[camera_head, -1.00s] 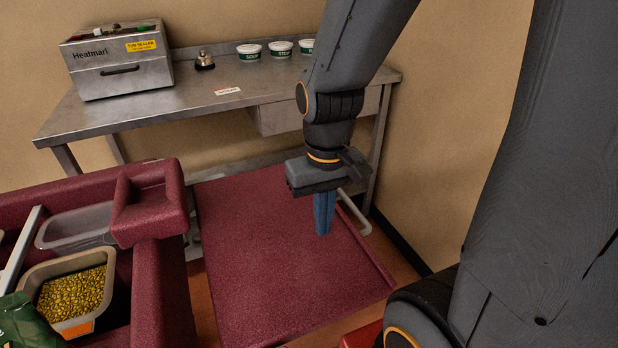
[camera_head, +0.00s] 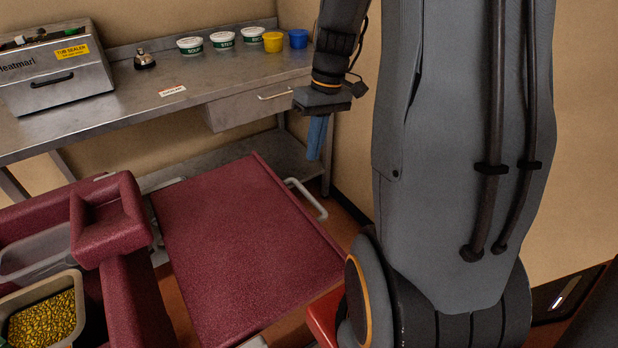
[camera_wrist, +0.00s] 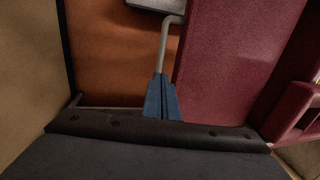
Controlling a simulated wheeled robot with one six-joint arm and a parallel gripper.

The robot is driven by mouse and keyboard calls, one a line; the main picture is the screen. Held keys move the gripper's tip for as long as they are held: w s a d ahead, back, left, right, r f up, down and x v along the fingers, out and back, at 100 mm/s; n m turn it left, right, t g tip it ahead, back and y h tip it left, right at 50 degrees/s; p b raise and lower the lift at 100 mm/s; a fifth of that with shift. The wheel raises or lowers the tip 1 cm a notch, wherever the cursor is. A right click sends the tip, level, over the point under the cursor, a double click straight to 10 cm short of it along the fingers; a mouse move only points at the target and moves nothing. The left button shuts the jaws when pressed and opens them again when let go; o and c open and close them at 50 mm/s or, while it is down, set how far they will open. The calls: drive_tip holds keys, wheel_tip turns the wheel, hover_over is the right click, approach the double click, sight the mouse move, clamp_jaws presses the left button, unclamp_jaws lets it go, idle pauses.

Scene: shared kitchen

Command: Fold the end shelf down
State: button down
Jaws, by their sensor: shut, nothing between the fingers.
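The end shelf (camera_head: 240,250) is a flat maroon panel with a raised lip along its right edge. It extends from the end of the maroon cart (camera_head: 148,290) and looks roughly level. A pale bent bar (camera_head: 308,198) shows beyond its far right edge. My gripper (camera_head: 317,157) has blue fingers, which are shut and empty, pointing down beyond the shelf's far right side. In the wrist view the fingertips (camera_wrist: 162,80) lie over the floor beside the shelf (camera_wrist: 232,60), in line with a grey bar (camera_wrist: 167,42). I cannot tell whether they touch it.
A steel worktable (camera_head: 190,90) stands behind, with a tub sealer (camera_head: 55,70), a bell (camera_head: 144,60) and several tubs. The cart holds a bin of yellow-green food (camera_head: 42,318). Walls close in behind and right of my gripper.

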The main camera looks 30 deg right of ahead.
wheel_tip(320, 180, down, 10)
drive_tip(key=a+p, duration=0.1)
drive_tip(key=shift+a+r, duration=0.2)
drive_tip(key=shift+a, duration=0.2)
drive_tip(key=shift+f, duration=0.1)
